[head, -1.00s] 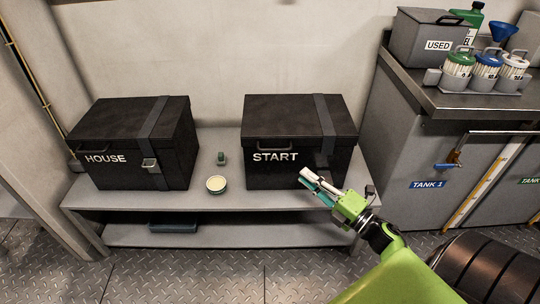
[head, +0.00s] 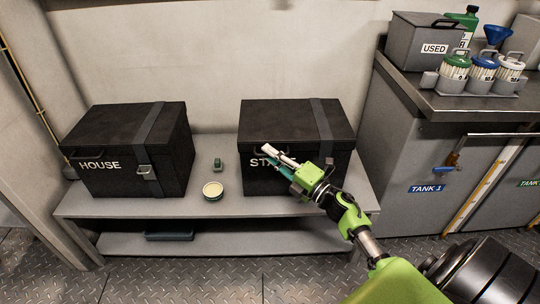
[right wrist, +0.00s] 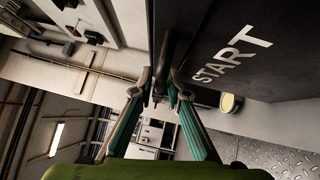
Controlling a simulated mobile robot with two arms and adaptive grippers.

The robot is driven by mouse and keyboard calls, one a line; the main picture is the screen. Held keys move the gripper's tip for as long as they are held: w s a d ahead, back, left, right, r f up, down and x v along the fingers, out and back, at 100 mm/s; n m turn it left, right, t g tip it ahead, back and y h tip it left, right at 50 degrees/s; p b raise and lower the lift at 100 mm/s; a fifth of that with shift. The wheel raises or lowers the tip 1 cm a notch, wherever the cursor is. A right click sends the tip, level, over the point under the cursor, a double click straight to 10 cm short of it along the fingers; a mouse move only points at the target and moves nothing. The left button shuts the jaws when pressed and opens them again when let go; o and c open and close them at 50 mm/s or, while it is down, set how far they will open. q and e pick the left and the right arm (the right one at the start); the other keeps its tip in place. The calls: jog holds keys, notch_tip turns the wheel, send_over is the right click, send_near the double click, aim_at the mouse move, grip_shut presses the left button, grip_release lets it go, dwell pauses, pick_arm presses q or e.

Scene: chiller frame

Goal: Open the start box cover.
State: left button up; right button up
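The black START box stands on the grey bench, and its cover (head: 275,118) is down. A grey strap (head: 322,118) runs over the cover's right part. My right gripper (head: 267,154) is at the front of the box, over the START lettering, and hides part of it. In the right wrist view, the dark handle bar (right wrist: 178,38) of the box runs between the tips of my right gripper (right wrist: 160,88). The fingers are apart around the bar; I see no clear grip on it. My left gripper is not in view.
A black HOUSE box (head: 125,145) stands to the left on the bench (head: 235,212). A round pale-topped tin (head: 213,190) and a small green item (head: 217,164) lie between the boxes. The TANK 1 cabinet (head: 410,165) stands close on the right.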

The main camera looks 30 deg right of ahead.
jog(key=shift+w, duration=0.2)
grip_shut()
jog(key=shift+r, duration=0.15)
